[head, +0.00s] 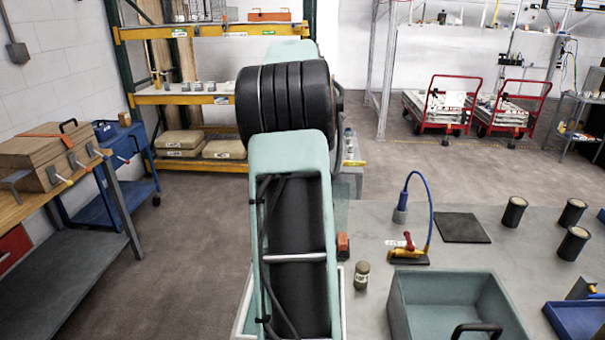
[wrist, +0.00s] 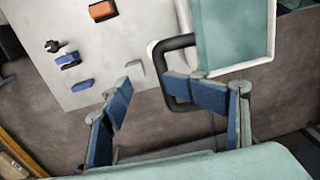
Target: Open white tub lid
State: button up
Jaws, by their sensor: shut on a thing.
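My gripper (wrist: 149,84) shows in the wrist view, with its two blue-padded fingers either side of a gap. It is shut on a black loop handle (wrist: 173,44); the right finger crosses the loop, and the exact contact is hard to make out. The handle joins a teal panel with a white rim (wrist: 234,32), which looks like the tub and its lid. I cannot tell whether the lid is raised. In the head view my arm hides the gripper and most of a white-rimmed teal thing at the bottom.
An orange block (wrist: 102,10) and blue pieces (wrist: 82,85) lie on the pale table. In the head view, an open teal bin (head: 455,292), a small jar (head: 361,277) and a blue-hosed tool (head: 410,253) stand right of my arm. A workbench (head: 75,230) is left, with clear floor between.

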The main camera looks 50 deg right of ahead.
jog(key=r, duration=1)
jog(key=shift+w+d, duration=0.3)
jog(key=shift+d, duration=0.1)
jog(key=shift+c, duration=1.3)
jog(key=shift+a+r, duration=0.1)
jog(key=shift+r, duration=0.85)
